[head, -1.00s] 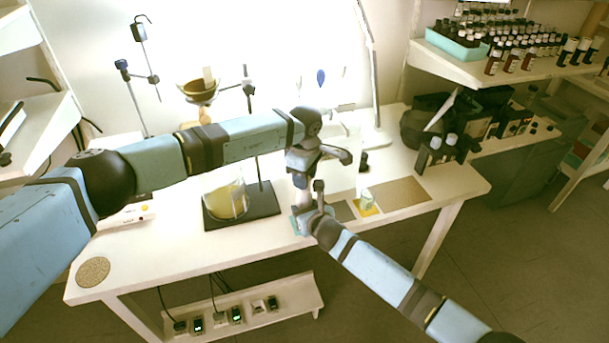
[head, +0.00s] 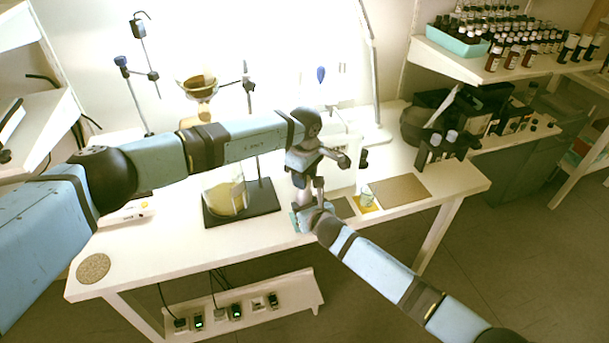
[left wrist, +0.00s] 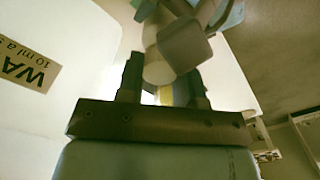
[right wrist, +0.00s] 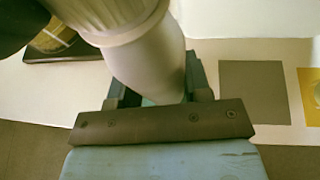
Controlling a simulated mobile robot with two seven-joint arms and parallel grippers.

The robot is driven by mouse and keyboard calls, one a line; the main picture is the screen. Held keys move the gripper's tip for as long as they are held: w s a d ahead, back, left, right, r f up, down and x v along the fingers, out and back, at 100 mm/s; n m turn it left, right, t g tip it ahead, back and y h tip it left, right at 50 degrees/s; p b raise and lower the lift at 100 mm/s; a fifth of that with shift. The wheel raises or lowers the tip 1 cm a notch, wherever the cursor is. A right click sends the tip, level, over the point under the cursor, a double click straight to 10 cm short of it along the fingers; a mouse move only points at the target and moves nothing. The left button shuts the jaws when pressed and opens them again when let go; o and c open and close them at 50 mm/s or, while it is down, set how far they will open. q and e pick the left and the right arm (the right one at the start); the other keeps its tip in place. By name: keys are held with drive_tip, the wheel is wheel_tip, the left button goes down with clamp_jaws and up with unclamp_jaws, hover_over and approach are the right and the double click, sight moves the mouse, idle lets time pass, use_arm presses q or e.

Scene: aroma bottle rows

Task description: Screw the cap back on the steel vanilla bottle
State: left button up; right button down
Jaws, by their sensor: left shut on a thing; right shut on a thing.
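The pale steel bottle (right wrist: 150,65) stands between my two grippers, with a ridged band at its upper part in the right wrist view. My right gripper (right wrist: 158,90) is shut on its body, low down; it also shows in the head view (head: 310,205). My left gripper (head: 303,170) is directly above, pointing down. In the left wrist view my left gripper (left wrist: 163,85) is shut around a pale rounded piece (left wrist: 158,70), apparently the cap. The seam between cap and bottle is hard to make out, so I cannot tell how far it is seated.
A glass beaker (head: 225,195) on a dark stand base (head: 263,205) is left of the grippers. A small glass (head: 366,197) on a yellow mat and a brown mat (head: 402,190) lie right.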

use_arm(q)
drive_tip(key=m, duration=0.8)
drive_tip(key=shift+m, duration=0.3)
drive_tip(key=o, duration=0.9)
drive_tip(key=shift+r, duration=2.3)
drive_tip(key=shift+c, duration=0.4)
